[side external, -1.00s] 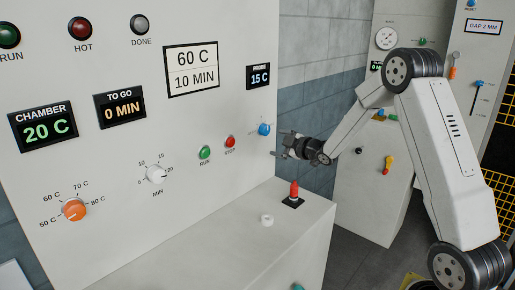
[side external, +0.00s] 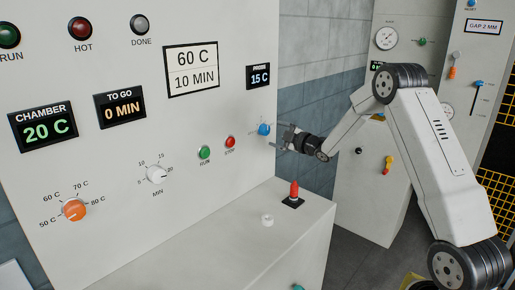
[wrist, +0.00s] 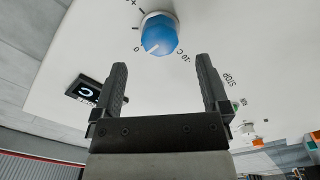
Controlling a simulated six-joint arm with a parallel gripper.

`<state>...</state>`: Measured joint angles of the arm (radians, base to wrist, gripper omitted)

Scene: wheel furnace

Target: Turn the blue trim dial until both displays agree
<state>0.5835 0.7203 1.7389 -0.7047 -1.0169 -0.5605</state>
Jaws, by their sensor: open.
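The blue trim dial (side external: 264,129) is on the right part of the white panel. In the wrist view the dial (wrist: 159,36) lies ahead of the fingertips, with a white pointer mark between the 0 and -10 C labels. My gripper (side external: 276,141) is open and empty, close to the dial in the side view. In the wrist view its two fingers (wrist: 161,66) are spread, with the dial beyond the gap between them. The chamber display (side external: 44,127) reads 20 C. The probe display (side external: 259,76) reads 15 C.
The red stop button (side external: 230,142) and green run button (side external: 204,153) are left of the dial. A red plunger (side external: 294,190) stands on the ledge below, beside a white ring (side external: 267,220). The orange dial (side external: 74,210) and minutes dial (side external: 157,174) are further left.

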